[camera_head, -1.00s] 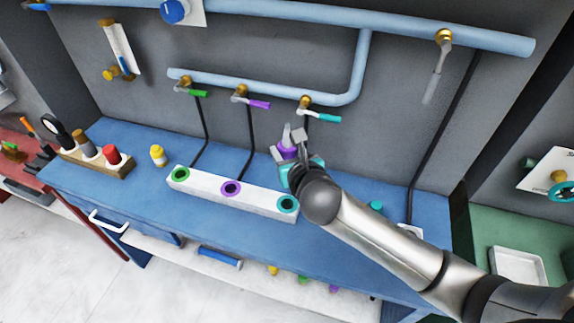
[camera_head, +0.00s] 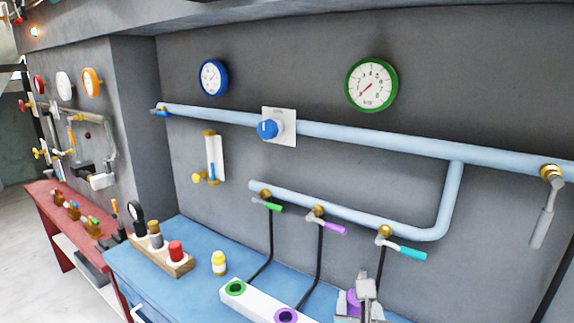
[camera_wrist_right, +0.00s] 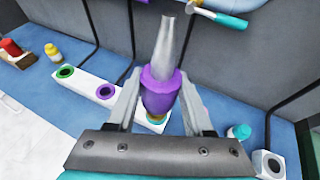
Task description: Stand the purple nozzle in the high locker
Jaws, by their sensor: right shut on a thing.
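The purple nozzle (camera_wrist_right: 161,92) is a purple collar with a grey tapered tip, and the tip points up in the right wrist view. My right gripper (camera_wrist_right: 160,98) is shut on its purple collar and holds it above the blue bench. In the head view my right gripper (camera_head: 361,298) is at the bottom edge, in front of the wall, with the nozzle mostly hidden between its fingers. No high locker shows in either view. My left gripper is not in view.
A white block (camera_head: 262,302) with coloured ring sockets lies on the blue bench (camera_head: 200,236). A yellow-capped bottle (camera_head: 219,263) and a wooden rack (camera_head: 160,257) stand to its left. Pipes with valve levers (camera_head: 408,252) run along the wall behind.

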